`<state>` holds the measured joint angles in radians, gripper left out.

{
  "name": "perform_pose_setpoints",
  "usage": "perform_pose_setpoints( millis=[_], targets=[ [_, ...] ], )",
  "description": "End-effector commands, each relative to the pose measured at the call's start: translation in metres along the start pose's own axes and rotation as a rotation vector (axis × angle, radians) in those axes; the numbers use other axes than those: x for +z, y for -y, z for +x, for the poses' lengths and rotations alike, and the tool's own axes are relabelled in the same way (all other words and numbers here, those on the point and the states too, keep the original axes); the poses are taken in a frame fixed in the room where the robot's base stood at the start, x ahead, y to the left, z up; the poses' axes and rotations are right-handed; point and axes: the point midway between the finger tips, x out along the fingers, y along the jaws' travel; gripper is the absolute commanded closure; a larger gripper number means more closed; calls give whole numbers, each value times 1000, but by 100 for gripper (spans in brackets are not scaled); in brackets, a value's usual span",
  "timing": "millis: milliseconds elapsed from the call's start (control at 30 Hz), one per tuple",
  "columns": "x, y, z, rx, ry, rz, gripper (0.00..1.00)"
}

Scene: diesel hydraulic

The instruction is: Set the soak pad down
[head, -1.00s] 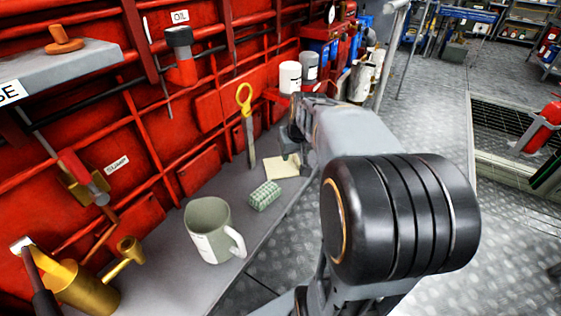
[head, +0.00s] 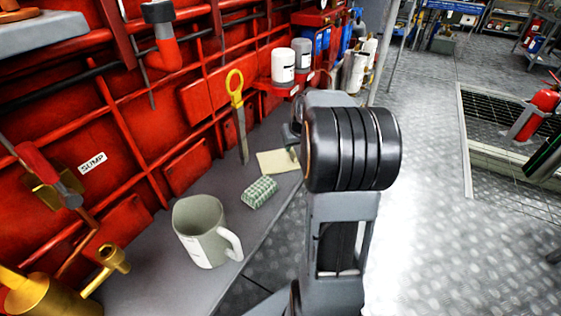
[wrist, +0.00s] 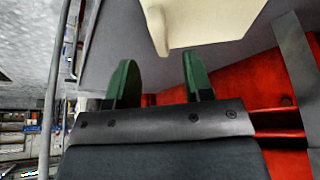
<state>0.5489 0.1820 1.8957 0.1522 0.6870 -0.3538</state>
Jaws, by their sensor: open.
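The cream, flat, square pad, which looks like the soak pad (head: 279,161), lies on the grey ledge (head: 165,245) in the head view. In the head view my arm hides most of the gripper and the pad's right edge.
A green checked block (head: 260,192) and a grey-green mug (head: 203,232) stand left of the pad. A yellow-handled tool (head: 239,115) leans at the red wall. White and grey canisters (head: 283,66) stand behind. A brass can (head: 45,295) is at lower left.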

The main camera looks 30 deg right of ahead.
Motion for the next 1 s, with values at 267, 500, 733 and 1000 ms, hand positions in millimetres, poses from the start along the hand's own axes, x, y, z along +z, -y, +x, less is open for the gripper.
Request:
perform_pose_setpoints(
  millis=[267,500,733,1000],
  targets=[
    [2,1,40,-1,3,-1,53],
    [1,1,46,-1,1,-1,53],
    [1,1,46,-1,1,-1,68],
    [1,1,45,-1,1,-1,94]
  ],
)
